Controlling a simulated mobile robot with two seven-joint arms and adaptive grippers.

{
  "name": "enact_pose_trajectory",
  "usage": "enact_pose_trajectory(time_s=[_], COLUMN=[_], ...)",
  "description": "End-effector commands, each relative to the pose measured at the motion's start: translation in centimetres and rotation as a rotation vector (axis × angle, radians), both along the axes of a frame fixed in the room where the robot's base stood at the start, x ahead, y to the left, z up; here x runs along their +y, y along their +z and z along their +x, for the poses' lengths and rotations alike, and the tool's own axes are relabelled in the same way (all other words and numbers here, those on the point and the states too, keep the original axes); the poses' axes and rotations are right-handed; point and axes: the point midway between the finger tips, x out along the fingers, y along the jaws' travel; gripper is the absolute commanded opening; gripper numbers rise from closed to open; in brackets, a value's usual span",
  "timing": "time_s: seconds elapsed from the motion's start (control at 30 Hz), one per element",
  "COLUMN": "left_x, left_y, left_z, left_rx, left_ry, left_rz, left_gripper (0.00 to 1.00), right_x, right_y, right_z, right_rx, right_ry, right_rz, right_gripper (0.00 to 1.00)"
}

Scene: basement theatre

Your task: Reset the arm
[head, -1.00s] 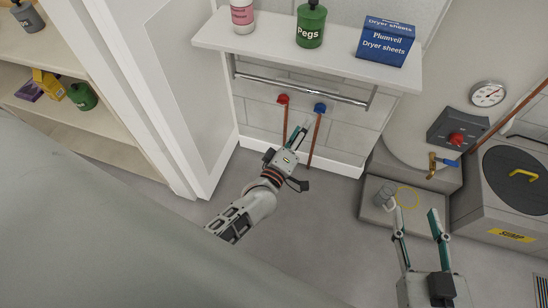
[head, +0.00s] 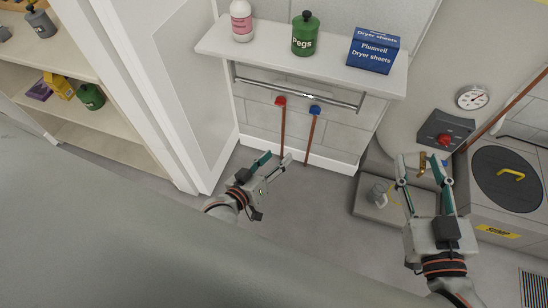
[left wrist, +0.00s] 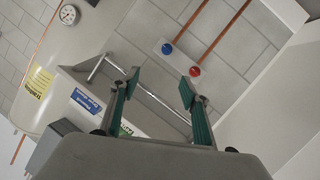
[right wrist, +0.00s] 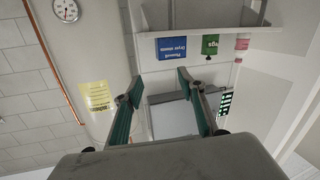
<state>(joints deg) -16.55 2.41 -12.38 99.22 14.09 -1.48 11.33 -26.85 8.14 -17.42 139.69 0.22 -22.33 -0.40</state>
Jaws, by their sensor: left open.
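My left gripper (head: 278,157) is open and empty, low in front of the wall below the shelf, near the red-topped pipe (head: 282,130). In the left wrist view its fingers (left wrist: 160,85) are apart, with the rail beyond them. My right gripper (head: 424,162) is open and empty, in front of the water tank and control box at the right. In the right wrist view its fingers (right wrist: 160,85) stand apart with nothing between them. The task names no other object.
A white shelf (head: 320,66) holds a bottle (head: 241,22), a green pegs jar (head: 305,36) and a dryer sheets box (head: 373,52). A rail (head: 300,88) runs below. A sump lid (head: 510,180) is at the right.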

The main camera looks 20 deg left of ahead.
Motion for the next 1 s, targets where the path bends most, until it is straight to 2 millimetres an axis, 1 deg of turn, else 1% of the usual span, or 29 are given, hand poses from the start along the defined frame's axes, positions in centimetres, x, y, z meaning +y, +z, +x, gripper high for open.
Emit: enact_pose_trajectory(time_s=[0.47, 0.57, 0.67, 0.77, 0.8, 0.87, 0.9, 1.0], left_x=[0.0, 0.1, 0.3, 0.8, 1.0, 1.5, 1.8, 2.5], left_y=[0.0, 0.1, 0.3, 0.3, 0.4, 0.3, 0.2, 0.1], left_z=[0.0, -0.4, -2.0, -5.0, -6.3, -8.3, -9.6, -12.4], left_rx=[0.0, 0.004, 0.023, 0.061, 0.079, 0.106, 0.124, 0.162], left_ry=[0.0, -0.007, -0.034, -0.084, -0.107, -0.142, -0.166, -0.215], left_rz=[0.0, 0.015, 0.086, 0.209, 0.267, 0.348, 0.399, 0.505], left_gripper=[0.46, 0.46, 0.46, 0.46, 0.46, 0.46, 0.46, 0.46], right_x=[0.0, 0.0, -0.4, -1.1, -1.5, -2.2, -2.6, -3.7], right_y=[0.0, -0.6, -3.3, -8.3, -10.5, -13.8, -15.9, -20.2], right_z=[0.0, 0.0, -0.3, -1.4, -2.1, -3.4, -4.4, -6.8], right_rx=[0.0, 0.013, 0.071, 0.176, 0.225, 0.295, 0.34, 0.435], right_ry=[0.0, -0.001, -0.007, -0.018, -0.023, -0.031, -0.036, -0.048], right_rz=[0.0, -0.004, -0.023, -0.051, -0.063, -0.081, -0.092, -0.114], right_gripper=[0.4, 0.4, 0.4, 0.4, 0.4, 0.4, 0.4, 0.4])
